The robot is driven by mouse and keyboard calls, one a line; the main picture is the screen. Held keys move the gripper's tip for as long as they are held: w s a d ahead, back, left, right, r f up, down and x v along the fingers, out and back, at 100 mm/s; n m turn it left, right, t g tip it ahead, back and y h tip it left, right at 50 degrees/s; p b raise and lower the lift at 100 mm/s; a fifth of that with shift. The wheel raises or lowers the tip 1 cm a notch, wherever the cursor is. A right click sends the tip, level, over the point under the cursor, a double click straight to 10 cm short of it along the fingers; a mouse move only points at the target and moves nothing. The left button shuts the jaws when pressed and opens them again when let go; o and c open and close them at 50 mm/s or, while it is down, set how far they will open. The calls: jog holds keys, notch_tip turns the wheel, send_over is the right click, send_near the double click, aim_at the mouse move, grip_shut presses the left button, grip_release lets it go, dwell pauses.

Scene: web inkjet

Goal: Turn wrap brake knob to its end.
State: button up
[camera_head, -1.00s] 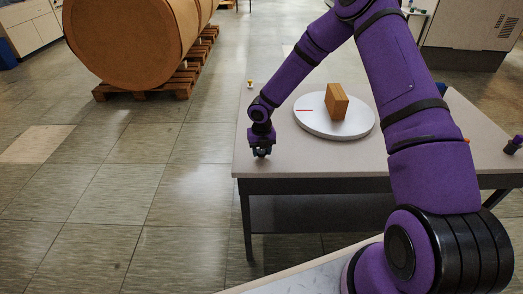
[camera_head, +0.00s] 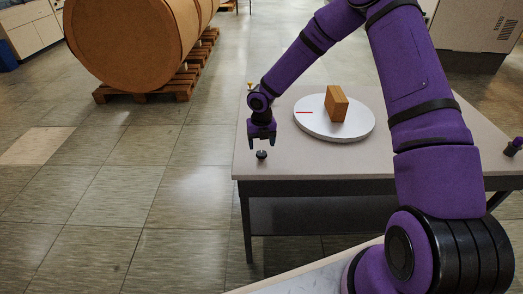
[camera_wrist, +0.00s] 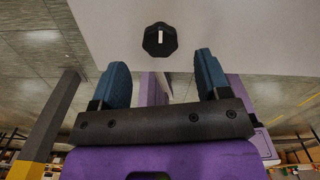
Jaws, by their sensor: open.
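The wrap brake knob (camera_head: 261,155) is a small black knob on the table's near left corner. In the wrist view the knob (camera_wrist: 153,45) is a dark, many-sided cap with a white line running nearly up and down the picture. My gripper (camera_head: 262,142) is open just above the knob and apart from it. In the wrist view its two blue fingers (camera_wrist: 161,60) stand wide apart with nothing between them, and the knob lies beyond their tips.
A white round turntable (camera_head: 360,130) with a red line carries a brown block (camera_head: 336,104) on the table (camera_head: 300,163). A small yellow-topped item (camera_head: 250,84) stands at the back left corner, and a purple and black item (camera_head: 513,146) at the right. A big brown roll (camera_head: 125,45) lies on a pallet.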

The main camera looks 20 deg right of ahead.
notch_tip(320, 180, up, 6)
jog(key=shift+f, duration=0.1)
dwell(0.5)
notch_tip(320, 180, up, 16)
jog(key=m+t+h, duration=0.1)
jog(key=m+h, duration=0.1)
jog(key=m, duration=0.8)
send_over(262, 154)
jog(key=s+d, duration=0.4)
jog(key=s, duration=0.3)
jog(key=s+d+r+m+t+h, duration=0.1)
jog(key=s+d+r+m, duration=0.1)
jog(key=s+r+m, duration=0.7)
jog(key=s+r+m+t+y, duration=0.1)
jog(key=s+r+m, duration=0.4)
jog(key=s+m, duration=0.3)
jog(key=s+r+m+t+y, duration=0.2)
jog(key=s+r+m, duration=0.3)
jog(key=s, duration=0.8)
jog(key=d+m, duration=0.1)
jog(key=m, duration=0.1)
jog(key=shift+s+m, duration=0.15)
jog(key=shift+m, duration=0.25)
